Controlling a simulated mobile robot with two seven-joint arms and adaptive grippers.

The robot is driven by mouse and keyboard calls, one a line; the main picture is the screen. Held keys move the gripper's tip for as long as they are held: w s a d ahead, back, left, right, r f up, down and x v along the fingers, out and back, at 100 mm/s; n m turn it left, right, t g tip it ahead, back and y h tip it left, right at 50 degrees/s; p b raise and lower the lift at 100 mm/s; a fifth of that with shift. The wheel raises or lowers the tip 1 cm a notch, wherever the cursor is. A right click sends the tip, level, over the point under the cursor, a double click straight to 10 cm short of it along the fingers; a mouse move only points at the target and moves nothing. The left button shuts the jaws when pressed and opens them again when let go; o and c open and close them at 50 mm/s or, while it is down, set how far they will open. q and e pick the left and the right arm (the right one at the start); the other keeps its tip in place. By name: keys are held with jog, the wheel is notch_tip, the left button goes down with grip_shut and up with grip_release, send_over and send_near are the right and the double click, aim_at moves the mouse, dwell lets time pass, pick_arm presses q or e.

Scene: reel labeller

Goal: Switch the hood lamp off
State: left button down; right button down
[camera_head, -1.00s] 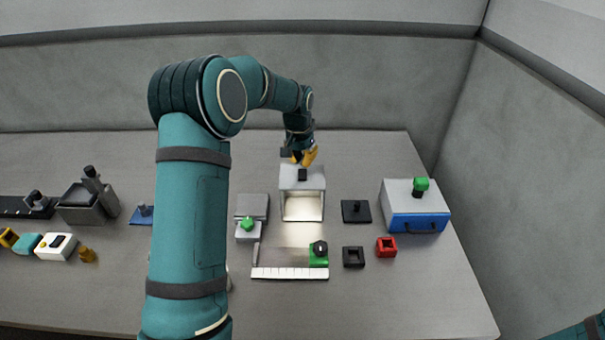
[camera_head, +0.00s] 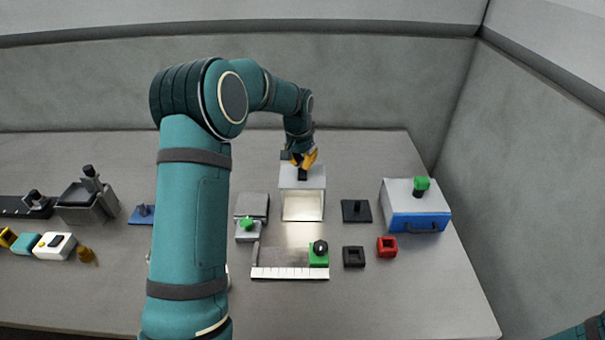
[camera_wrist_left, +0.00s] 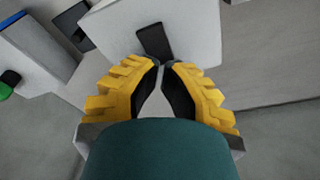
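The hood (camera_head: 289,183) is a pale grey box with an open front, and its inside still looks lit in a warm pale tone. A black rocker-like switch (camera_head: 302,174) sits on its top; it also shows in the left wrist view (camera_wrist_left: 154,40). My left gripper (camera_head: 302,167) has yellow fingers and is right at the switch from behind and above. In the left wrist view its fingertips (camera_wrist_left: 163,64) are together with nothing between them, at the near end of the switch. I cannot tell whether they touch it. My right gripper is out of view.
A blue-fronted box with a green knob (camera_head: 421,185) stands at the right. A black plate with a peg (camera_head: 356,211), a grey block with a green knob (camera_head: 247,224) and a white-edged tray (camera_head: 290,273) lie around the hood. The bench behind the hood is clear.

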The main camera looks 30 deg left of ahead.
aim_at(302, 170)
pick_arm(q)
jog(key=shift+s+f+b, duration=0.1)
jog(key=shift+f+b, duration=0.55)
jog(key=shift+f, duration=0.55)
dwell(0.5)
jog(key=shift+r, duration=0.15)
jog(key=shift+r+p, duration=2.55)
jog(key=shift+r, duration=0.85)
